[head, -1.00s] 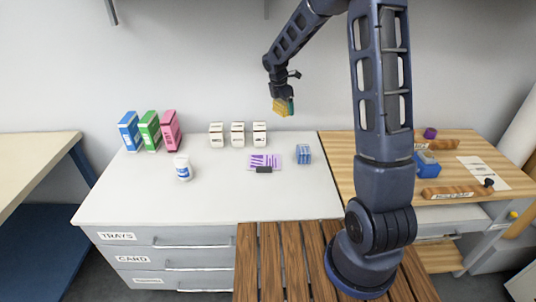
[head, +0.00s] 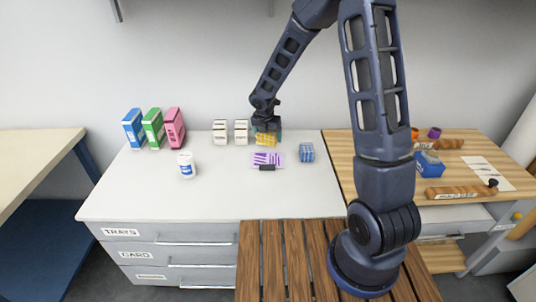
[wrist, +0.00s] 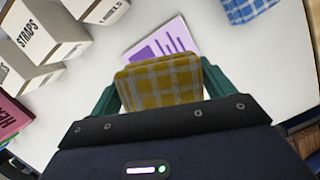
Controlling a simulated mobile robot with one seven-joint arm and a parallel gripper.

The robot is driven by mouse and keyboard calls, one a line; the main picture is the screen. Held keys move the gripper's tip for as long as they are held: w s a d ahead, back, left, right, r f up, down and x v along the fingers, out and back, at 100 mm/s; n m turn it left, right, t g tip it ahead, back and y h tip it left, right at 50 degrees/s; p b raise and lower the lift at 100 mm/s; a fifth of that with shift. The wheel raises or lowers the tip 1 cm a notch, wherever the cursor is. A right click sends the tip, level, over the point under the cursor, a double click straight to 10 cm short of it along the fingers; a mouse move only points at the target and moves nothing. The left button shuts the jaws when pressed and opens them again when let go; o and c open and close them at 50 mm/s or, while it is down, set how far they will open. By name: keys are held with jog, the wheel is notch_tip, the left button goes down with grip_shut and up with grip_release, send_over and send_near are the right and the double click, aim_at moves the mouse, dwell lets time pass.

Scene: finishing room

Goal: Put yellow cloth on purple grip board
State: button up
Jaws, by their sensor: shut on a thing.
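The yellow cloth (head: 266,139) is a folded checked pad. My gripper (head: 266,130) is shut on it, low over the back of the white counter. In the wrist view the yellow cloth (wrist: 160,82) sits between the two green fingers of my gripper (wrist: 160,90). The purple grip board (head: 267,159) lies flat on the counter, in front of the cloth in the head view. In the wrist view the purple grip board (wrist: 160,44) shows beyond the cloth, which covers part of it. I cannot tell the exact height of the cloth above the counter.
A blue checked cloth (head: 306,152) lies right of the board. White labelled boxes (head: 220,131) stand at the left of my gripper, close by.

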aim_at(265, 135)
notch_tip(265, 135, down, 10)
jog(key=shift+r, duration=0.1)
dwell(0.4)
jog(key=o, duration=0.9)
jog(key=shift+f, duration=0.2)
jog(key=v, duration=1.2)
jog(key=shift+w+r, duration=0.1)
jog(key=shift+r, duration=0.15)
